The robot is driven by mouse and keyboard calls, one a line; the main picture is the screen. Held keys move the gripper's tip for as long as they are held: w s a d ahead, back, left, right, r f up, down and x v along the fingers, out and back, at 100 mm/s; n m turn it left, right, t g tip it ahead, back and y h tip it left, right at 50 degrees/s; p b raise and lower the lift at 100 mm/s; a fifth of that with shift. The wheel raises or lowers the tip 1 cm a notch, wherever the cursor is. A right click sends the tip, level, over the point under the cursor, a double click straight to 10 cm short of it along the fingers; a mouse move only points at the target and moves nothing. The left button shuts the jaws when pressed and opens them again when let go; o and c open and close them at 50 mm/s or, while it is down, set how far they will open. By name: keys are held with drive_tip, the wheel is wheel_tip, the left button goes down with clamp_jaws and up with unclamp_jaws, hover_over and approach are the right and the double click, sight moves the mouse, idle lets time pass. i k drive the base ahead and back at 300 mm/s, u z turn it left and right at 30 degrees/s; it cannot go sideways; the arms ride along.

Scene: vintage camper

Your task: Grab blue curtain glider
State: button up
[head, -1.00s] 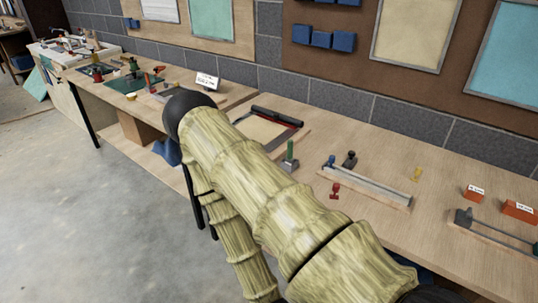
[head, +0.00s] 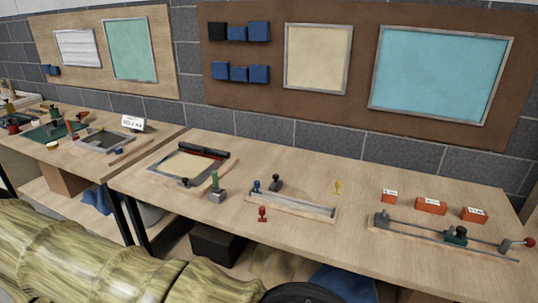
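A small blue piece (head: 257,187), which looks like the blue curtain glider, stands on the middle workbench at the left end of a grey rail on a wooden base (head: 292,205). I cannot tell whether it touches the rail. A black piece (head: 275,183) of similar shape is just right of it. My arm crosses the lower left, below the bench edge and apart from the blue piece. My gripper is not in view.
A green-handled piece (head: 217,190) and a framed tray (head: 190,165) are left of the rail. A longer rail device (head: 440,236) and several orange labelled blocks (head: 431,206) are at right. Bare bench top (head: 330,233) lies in front of the short rail.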

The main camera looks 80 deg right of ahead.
sight(257, 183)
drive_tip(key=u, duration=0.05)
drive_tip(key=k, duration=0.75)
drive_tip(key=z, duration=1.6)
